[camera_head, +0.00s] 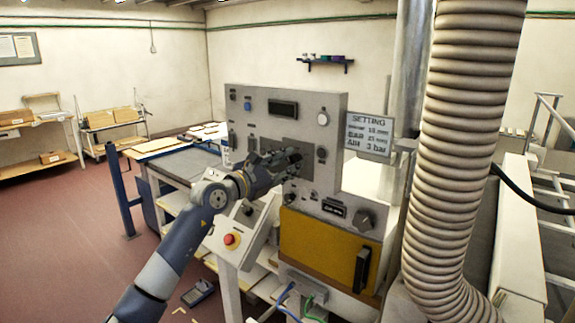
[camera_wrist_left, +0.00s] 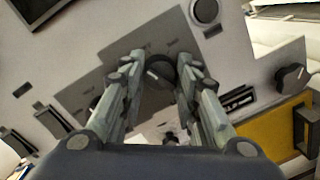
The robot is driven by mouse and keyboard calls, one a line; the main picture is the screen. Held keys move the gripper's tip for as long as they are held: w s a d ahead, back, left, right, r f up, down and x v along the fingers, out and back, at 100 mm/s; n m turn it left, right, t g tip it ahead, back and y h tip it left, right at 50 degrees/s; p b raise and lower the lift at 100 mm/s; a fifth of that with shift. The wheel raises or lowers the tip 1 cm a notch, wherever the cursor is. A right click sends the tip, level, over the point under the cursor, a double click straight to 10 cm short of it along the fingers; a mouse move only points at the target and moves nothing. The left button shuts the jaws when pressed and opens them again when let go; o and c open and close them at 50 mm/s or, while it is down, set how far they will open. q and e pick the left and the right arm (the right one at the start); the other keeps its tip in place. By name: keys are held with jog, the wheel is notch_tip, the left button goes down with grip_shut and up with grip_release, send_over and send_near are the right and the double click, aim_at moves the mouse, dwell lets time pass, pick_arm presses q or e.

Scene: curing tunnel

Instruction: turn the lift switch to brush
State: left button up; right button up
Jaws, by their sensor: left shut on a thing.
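The control panel (camera_head: 240,103) is a light grey cabinet front in the middle of the head view. A dark round knob (camera_wrist_left: 160,70), apparently the lift switch, sits on a darker grey plate (camera_wrist_left: 162,38). The plate's labels are too small to read. My left gripper (camera_head: 288,160) reaches the panel from the left and hides the knob in the head view. In the left wrist view its two fingers (camera_wrist_left: 160,80) stand on either side of the knob and are shut on it. The knob's pointer setting is unclear. My right gripper is not in view.
Another knob (camera_head: 367,219) sits lower right on the panel, above a yellow door (camera_head: 318,252). A red emergency button (camera_head: 231,240) is on a sloped box below my arm. A ribbed hose (camera_head: 468,130) and a setting sign (camera_head: 369,134) stand at the right.

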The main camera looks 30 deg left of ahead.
pick_arm(q)
jog(key=n+p, duration=0.1)
jog(key=n, duration=0.2)
jog(key=shift+n+t+y+p, duration=0.3)
jog(key=shift+n+p, duration=0.7)
jog(key=shift+n, duration=0.7)
jog(key=o, duration=1.1)
jog(key=shift+c, duration=0.2)
jog(key=shift+f, duration=0.1)
jog(key=s+a+f, duration=0.1)
jog(key=s, duration=1)
jog(key=shift+s+a, duration=0.35)
jog(key=shift+s, duration=0.05)
